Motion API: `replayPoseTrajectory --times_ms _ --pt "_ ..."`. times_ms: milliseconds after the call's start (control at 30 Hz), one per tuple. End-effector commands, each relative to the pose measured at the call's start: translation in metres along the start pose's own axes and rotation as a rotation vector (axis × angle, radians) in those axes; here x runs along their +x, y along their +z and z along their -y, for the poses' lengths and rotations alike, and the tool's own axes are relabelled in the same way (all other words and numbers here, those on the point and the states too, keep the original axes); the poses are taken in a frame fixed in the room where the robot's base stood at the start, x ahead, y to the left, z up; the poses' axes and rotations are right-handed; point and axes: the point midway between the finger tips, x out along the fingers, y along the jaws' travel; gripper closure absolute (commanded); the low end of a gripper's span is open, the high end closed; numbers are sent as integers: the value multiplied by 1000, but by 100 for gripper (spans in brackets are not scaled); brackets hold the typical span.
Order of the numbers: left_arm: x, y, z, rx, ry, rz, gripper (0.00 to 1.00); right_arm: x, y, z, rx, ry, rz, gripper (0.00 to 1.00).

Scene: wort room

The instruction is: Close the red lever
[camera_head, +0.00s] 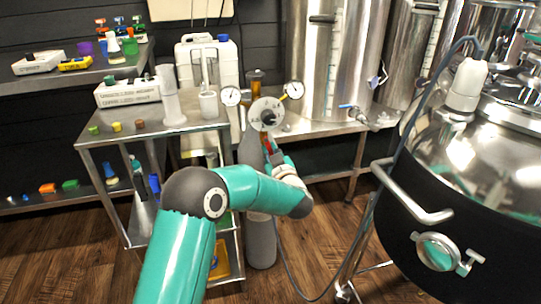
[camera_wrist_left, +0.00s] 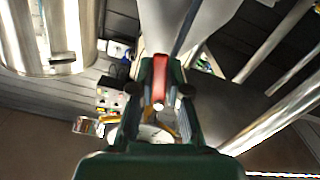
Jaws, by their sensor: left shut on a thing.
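The red lever (camera_wrist_left: 160,79) stands upright between the two green fingers of my left gripper (camera_wrist_left: 160,98) in the left wrist view. The fingers are closed on it from both sides. In the head view a small strip of the red lever (camera_head: 266,143) shows below the regulator's gauges. My left gripper (camera_head: 279,160) reaches it there, partly hidden by my own wrist and forearm. My right gripper is in neither view.
A grey gas cylinder (camera_head: 261,240) stands below, with two gauges (camera_head: 231,95) above the lever. A steel cart (camera_head: 150,130) with labware is at left. Steel tanks (camera_head: 330,60) stand behind, and a large kettle (camera_head: 470,190) with a handle bar is at right.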

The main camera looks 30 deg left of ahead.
Motion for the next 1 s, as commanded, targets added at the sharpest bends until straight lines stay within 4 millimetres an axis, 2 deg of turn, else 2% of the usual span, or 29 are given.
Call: replayPoseTrajectory --times_ms 500,1000 --pt "1 -1 -14 -458 -3 -2 100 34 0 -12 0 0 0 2" --pt "1 -13 -27 -931 -5 -5 100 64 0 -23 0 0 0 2"
